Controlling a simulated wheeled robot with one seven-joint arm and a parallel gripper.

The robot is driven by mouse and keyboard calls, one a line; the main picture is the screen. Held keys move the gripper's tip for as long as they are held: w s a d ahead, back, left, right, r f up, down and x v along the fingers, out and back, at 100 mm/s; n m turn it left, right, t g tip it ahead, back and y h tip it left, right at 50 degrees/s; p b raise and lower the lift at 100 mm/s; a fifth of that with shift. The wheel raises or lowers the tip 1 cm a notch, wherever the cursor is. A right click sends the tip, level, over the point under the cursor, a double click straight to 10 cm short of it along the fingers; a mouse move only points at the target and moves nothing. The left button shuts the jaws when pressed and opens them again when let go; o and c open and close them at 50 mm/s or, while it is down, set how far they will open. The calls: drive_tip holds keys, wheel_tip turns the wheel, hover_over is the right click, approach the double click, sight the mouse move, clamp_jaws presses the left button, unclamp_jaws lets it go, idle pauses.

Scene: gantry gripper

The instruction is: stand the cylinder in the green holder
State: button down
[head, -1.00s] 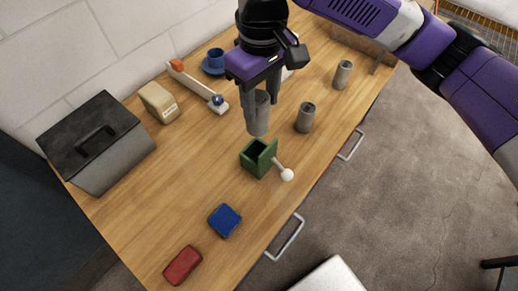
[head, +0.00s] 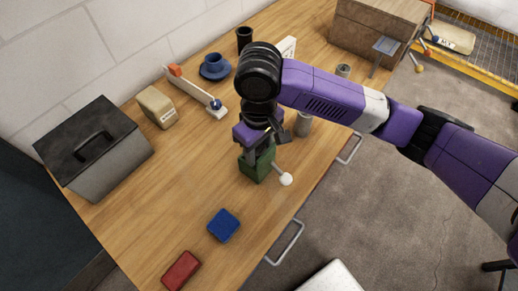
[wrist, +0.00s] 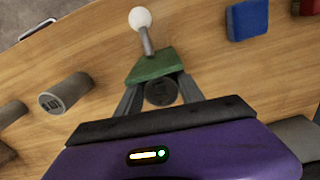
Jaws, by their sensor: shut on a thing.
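The green holder (head: 256,171) stands on the wooden table, with a white-knobbed lever at its right side. It also shows in the wrist view (wrist: 152,67), just past my fingertips. My gripper (head: 260,151) points down right over the holder. It is shut on a dark grey cylinder (wrist: 161,92), whose round end shows between the fingers. The cylinder is upright at the holder's opening; how deep it sits inside is hidden by the fingers and the holder wall. In the head view the cylinder is mostly hidden by my gripper.
Another grey cylinder (head: 304,125) stands close behind on the right, partly behind my arm; a further one (head: 343,70) stands beyond. A blue block (head: 224,224) and a red block (head: 182,270) lie in front. A black-lidded box (head: 95,150) stands left.

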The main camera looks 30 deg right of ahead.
drive_tip(key=shift+f, duration=0.35)
drive_tip(key=c, duration=0.7)
unclamp_jaws()
drive_tip(key=shift+f, duration=0.1)
wheel_tip(320, 180, up, 12)
drive_tip(key=shift+r, duration=0.15)
